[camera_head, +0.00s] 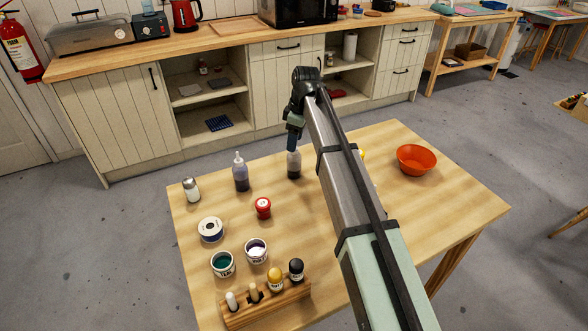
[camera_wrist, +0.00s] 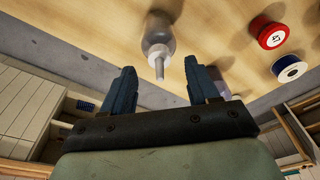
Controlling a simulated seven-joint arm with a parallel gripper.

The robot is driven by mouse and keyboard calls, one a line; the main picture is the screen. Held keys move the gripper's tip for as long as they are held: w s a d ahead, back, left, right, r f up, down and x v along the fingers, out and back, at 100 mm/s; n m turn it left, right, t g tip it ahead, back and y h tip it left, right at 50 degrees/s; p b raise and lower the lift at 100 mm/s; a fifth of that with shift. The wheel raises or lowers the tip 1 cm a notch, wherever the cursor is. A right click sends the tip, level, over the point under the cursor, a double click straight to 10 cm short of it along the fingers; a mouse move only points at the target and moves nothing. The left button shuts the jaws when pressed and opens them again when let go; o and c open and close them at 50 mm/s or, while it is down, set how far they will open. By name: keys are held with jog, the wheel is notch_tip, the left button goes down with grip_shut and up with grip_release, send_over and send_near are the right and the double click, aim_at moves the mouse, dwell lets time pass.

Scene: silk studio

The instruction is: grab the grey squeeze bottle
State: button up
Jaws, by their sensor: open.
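A grey squeeze bottle (camera_head: 294,170) with dark contents in its lower part stands upright near the table's far edge, its top hidden behind my gripper (camera_head: 292,142). In the wrist view the bottle (camera_wrist: 158,34) shows with its pale nozzle pointing toward the space between the fingers of my gripper (camera_wrist: 160,74). The fingers are apart, with nothing held between them. A second squeeze bottle (camera_head: 241,174), with dark purple contents and a white nozzle, stands to the left.
On the wooden table (camera_head: 330,290) are a white-bodied shaker (camera_head: 191,190), a red jar (camera_head: 263,208), a ribbon-like roll (camera_head: 211,230), two paint cans (camera_head: 222,264) and a wooden rack (camera_head: 268,302) of small bottles. An orange bowl (camera_head: 416,160) sits to the right. My arm hides part of the table.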

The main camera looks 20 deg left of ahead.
aim_at(294, 158)
jog(key=shift+a+f, duration=0.2)
jog(key=shift+f, duration=1.15)
grip_shut()
